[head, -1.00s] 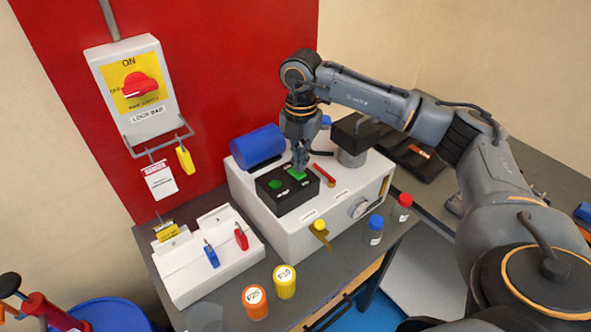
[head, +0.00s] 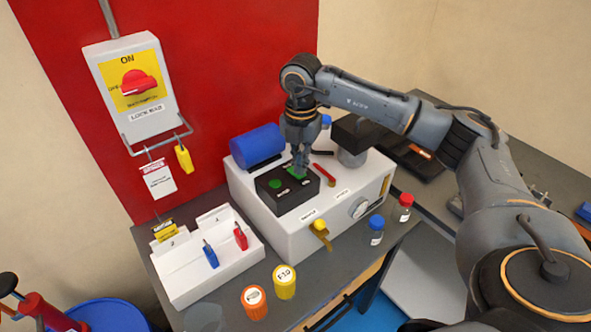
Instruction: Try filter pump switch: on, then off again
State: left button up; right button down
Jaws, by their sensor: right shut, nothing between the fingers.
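A black switch box (head: 287,198) sits on top of the white machine (head: 300,232). It has a round green button (head: 275,184) on its left and a green rocker switch (head: 294,171) near its far right corner. My right gripper (head: 299,175) points down at the rocker with its fingers shut and empty. The fingertips are at the rocker and partly hide it. I cannot tell whether they touch it or which way the rocker is tipped. My left gripper is not in view.
A blue motor cylinder (head: 257,146) and a red lever (head: 323,173) flank the box. A white padlock station (head: 207,263) stands left. A red rotary switch (head: 138,84) is on the wall.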

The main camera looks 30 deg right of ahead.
jog(key=shift+f, duration=0.45)
jog(key=shift+r, duration=0.2)
jog(key=shift+r+p, duration=2.2)
jog(key=shift+r, duration=1.2)
jog(key=shift+f, duration=0.1)
